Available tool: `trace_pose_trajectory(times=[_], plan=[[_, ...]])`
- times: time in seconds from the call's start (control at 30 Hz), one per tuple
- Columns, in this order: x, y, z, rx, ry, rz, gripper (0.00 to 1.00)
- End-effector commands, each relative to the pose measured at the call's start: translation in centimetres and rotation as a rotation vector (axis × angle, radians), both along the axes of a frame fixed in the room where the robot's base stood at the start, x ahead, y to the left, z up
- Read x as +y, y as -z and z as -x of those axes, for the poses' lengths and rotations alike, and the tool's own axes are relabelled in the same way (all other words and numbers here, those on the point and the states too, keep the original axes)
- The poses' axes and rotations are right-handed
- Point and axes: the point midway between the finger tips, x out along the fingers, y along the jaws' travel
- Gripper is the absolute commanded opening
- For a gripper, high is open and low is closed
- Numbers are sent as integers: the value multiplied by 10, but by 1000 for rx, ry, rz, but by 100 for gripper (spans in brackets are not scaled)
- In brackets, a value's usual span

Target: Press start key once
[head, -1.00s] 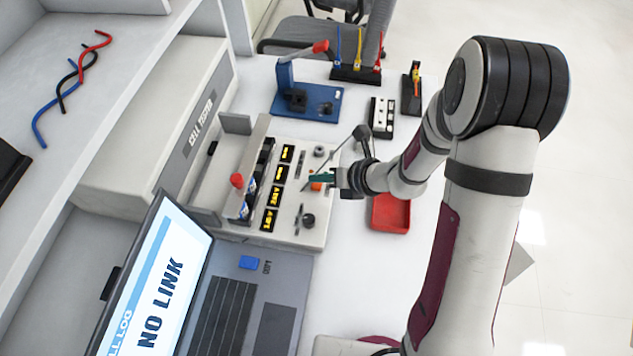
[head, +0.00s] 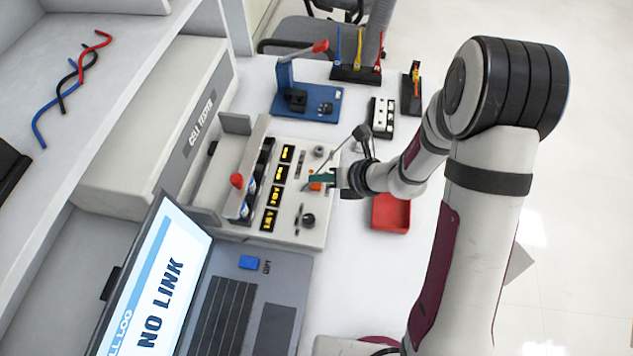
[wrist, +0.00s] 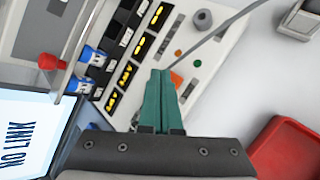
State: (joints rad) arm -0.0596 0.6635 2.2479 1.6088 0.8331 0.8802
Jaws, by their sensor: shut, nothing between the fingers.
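The cell tester's pale control panel (head: 318,220) lies under my gripper, with several yellow-lit displays (head: 275,196) along it. An orange key (head: 316,187) sits beside my fingers; it also shows in the wrist view (wrist: 177,80), just right of the fingertips. A small green round spot (wrist: 197,63) is farther right on the panel. Key labels are too small to read, so I cannot tell which is the start key. My gripper (head: 314,179) has teal fingers, shut and empty, over the panel; the wrist view shows the tips (wrist: 163,73) together. I cannot tell whether they touch the panel.
A laptop (head: 230,305) reading NO LINK stands in front of the tester. A red tray (head: 391,214) is right of the panel. A blue fixture (head: 308,103) with a red-tipped lever stands behind. A thin grey rod (wrist: 215,35) crosses the panel near my fingers.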

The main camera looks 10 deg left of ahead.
Motion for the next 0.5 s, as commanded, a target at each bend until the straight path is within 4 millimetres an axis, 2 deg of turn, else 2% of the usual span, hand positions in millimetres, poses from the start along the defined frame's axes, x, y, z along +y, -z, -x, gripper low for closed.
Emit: trace_pose_trajectory(times=[0.23,0.5], plan=[[0,8,0,1,0,0,0],[0,8,0,0,0,0,0]])
